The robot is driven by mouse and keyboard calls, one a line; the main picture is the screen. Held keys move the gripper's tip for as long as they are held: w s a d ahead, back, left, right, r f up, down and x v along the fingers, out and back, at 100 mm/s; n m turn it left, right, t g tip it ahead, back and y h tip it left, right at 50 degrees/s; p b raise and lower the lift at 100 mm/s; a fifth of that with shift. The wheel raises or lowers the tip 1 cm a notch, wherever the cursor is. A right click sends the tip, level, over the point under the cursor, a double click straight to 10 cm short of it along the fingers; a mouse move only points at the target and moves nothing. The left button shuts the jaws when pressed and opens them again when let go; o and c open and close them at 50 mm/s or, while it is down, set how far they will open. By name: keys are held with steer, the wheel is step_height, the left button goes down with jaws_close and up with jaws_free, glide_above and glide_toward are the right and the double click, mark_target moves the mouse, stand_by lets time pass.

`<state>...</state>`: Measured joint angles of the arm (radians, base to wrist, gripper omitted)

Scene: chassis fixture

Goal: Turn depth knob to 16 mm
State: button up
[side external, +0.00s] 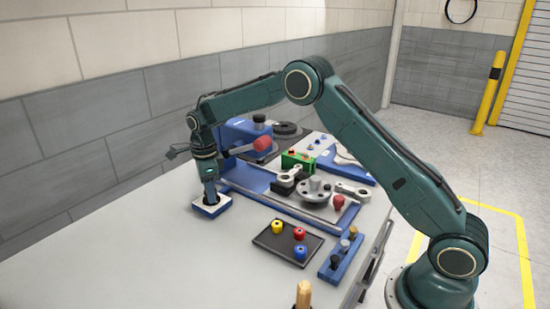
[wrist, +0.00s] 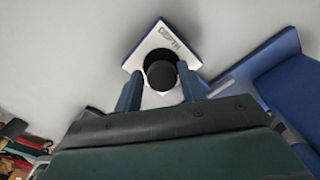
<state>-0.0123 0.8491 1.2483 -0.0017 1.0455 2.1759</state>
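The depth knob (wrist: 160,73) is a round black knob on a white plate (wrist: 148,45) with blue edges, marked DEPTH. In the wrist view my gripper (wrist: 161,78) has its two blue-grey fingers apart, one on each side of the knob. A narrow gap seems to show beside the knob; I cannot tell whether a finger touches it. In the side view my gripper (side external: 211,195) points straight down at the plate (side external: 212,208) on the grey table, and the knob is hidden there. No scale or millimetre reading can be made out.
A blue fixture (side external: 245,177) with a red-tipped lever (side external: 262,144) stands close to the right of my gripper. A dark tray (side external: 268,242) with coloured knobs and a blue rack (side external: 336,266) lie nearer the front. The table's left part is clear.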

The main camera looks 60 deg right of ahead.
steer(key=shift+w+d, duration=0.1)
steer(key=shift+d, duration=0.15)
steer(key=n, duration=0.2)
steer(key=shift+n, duration=0.6)
steer(key=shift+n, duration=1.8)
steer(key=c, duration=0.6)
steer(key=shift+d, duration=0.1)
